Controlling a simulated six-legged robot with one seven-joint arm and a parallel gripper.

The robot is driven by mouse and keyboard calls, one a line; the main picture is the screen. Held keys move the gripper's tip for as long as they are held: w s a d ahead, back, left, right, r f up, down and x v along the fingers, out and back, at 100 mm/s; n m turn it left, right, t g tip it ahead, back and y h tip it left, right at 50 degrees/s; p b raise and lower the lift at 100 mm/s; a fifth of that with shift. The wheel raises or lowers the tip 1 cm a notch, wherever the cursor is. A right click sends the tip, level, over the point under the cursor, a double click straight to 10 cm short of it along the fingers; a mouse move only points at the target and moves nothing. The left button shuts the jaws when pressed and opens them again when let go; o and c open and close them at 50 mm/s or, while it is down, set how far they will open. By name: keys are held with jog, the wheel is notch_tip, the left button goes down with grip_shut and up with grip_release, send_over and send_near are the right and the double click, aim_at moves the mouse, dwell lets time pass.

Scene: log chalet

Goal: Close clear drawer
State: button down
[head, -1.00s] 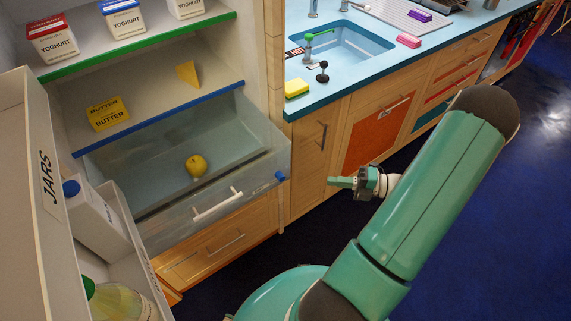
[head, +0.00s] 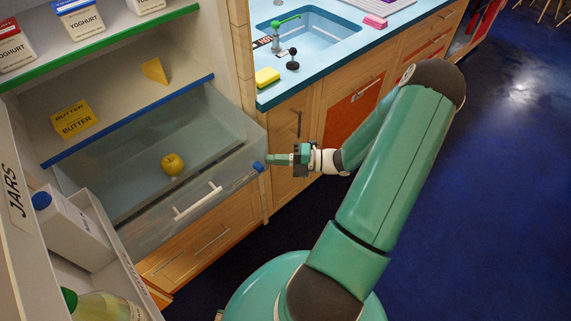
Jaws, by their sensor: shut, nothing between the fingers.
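The clear drawer (head: 228,175) is pulled out from the bottom of the fridge in the head view. It has a white bar handle (head: 198,201) on its front and a blue piece (head: 257,167) at its right front corner. A yellow apple (head: 172,164) lies inside it. My gripper (head: 268,159) is shut and empty, pointing left. In the picture its tip is close to the blue piece at the drawer's right corner. I cannot tell whether they touch.
The open fridge door, with a JARS bin (head: 18,205), a carton (head: 70,230) and a green-capped bottle (head: 100,306), stands at the left. Butter (head: 73,119) and cheese (head: 155,71) sit on the shelf above. A counter with a sink (head: 310,42) is behind my arm. Dark blue floor (head: 480,210) is clear at right.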

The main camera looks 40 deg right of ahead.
aim_at(249, 133)
jog(key=shift+w, duration=0.25)
jog(key=w, duration=1.4)
jog(key=shift+w, duration=0.25)
jog(key=shift+s, duration=0.1)
